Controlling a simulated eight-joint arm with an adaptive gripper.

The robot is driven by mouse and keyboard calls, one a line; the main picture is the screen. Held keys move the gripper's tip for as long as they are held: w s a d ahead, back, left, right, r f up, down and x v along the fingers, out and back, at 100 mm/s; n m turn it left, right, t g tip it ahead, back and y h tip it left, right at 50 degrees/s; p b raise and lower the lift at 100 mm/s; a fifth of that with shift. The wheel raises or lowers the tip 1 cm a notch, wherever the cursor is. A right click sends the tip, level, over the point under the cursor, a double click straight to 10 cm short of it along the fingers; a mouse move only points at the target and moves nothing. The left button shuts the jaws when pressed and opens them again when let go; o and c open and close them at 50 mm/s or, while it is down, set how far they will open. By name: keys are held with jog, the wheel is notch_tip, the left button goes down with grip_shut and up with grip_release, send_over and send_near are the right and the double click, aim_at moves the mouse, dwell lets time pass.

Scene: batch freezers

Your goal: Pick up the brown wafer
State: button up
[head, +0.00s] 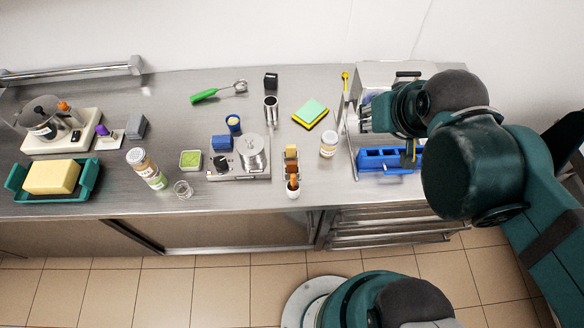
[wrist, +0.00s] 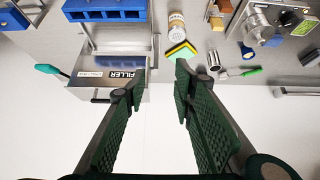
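A narrow row of tan and brown pieces (head: 291,160) stands on the steel counter, right of the scale-like device. A darker brown piece (head: 292,169) in it looks like the brown wafer; it is too small to be sure. Part of the row also shows at the top of the wrist view (wrist: 223,7). My gripper (wrist: 162,72) is open and empty, its two green fingers well apart. It is at the right of the counter by the filler machine (wrist: 112,76), away from the row. In the head view my arm hides most of the gripper.
A white cup (head: 293,192) with a brown item stands in front of the row. A lidded jar (head: 328,145) stands right of it, and a green-yellow sponge (head: 311,112) lies behind. A blue slotted block (head: 378,159) sits at the filler. The metal device (head: 252,158) stands left.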

jog(key=shift+a, duration=0.1)
dwell(0.3)
jog(key=n+g+h+b, duration=0.45)
jog(key=n+g, duration=0.25)
jog(key=n, duration=1.1)
send_over(291, 164)
jog(key=a, duration=0.3)
notch_tip(291, 164, down, 22)
jog(key=shift+d, duration=0.2)
jog(key=shift+f, duration=0.1)
jog(key=shift+x, duration=1.25)
jog(key=shift+f, duration=0.15)
